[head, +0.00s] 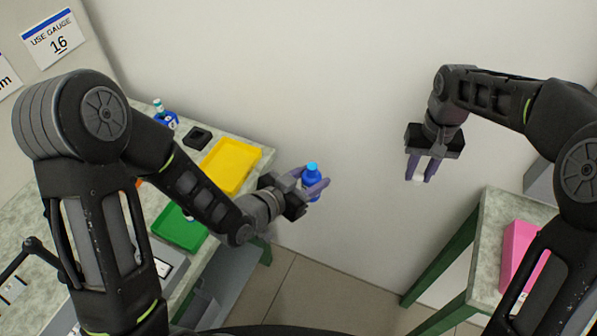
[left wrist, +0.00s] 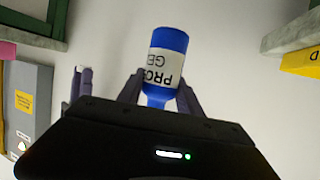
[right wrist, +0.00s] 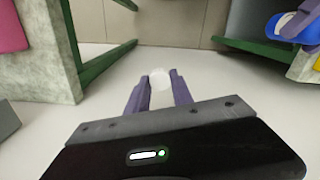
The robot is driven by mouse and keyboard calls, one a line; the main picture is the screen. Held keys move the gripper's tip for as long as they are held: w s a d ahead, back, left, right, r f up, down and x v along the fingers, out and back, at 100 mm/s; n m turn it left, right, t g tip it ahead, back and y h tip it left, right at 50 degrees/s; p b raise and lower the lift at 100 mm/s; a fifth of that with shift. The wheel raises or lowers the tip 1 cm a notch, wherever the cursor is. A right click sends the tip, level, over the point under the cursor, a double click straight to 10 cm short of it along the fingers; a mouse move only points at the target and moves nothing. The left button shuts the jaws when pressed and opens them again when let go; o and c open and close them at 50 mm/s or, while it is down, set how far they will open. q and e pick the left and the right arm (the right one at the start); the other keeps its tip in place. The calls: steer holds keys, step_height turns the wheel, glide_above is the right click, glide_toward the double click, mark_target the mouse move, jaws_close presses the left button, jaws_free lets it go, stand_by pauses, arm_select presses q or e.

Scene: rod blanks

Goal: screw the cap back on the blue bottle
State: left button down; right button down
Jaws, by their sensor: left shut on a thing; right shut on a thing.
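The blue bottle (head: 312,186) is held in the air by my left gripper (head: 311,181), which is shut on it. In the left wrist view the bottle (left wrist: 167,62) shows a white label with upside-down black print, and its narrower blue end sits between the fingers. In the head view its lighter blue end points up and I see no white cap on it. My right gripper (head: 420,172) is shut on a small white cap (head: 418,178), fingers pointing down, well to the right of the bottle. The right wrist view shows the round whitish cap (right wrist: 160,82) between the fingertips.
A left table carries a yellow tray (head: 252,155), a green tray (head: 166,236), a black block (head: 198,138) and another blue bottle with a white cap (head: 163,115). A right table holds a pink object (head: 522,252). Free air lies between my grippers, before the wall.

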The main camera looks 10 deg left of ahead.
steer(key=shift+a, duration=0.1)
steer(key=w+a+r+n, duration=0.1)
steer(key=a+r+n, duration=0.25)
steer(key=a, duration=1.05)
steer(key=n, duration=0.1)
glide_toward(312, 166)
steer(key=shift+w+a+f, duration=0.2)
steer(key=shift+w+f, duration=0.05)
steer(key=shift+s+d, duration=0.2)
steer(key=shift+s, duration=0.05)
steer(key=shift+f, duration=0.2)
steer(key=shift+f, duration=1.9)
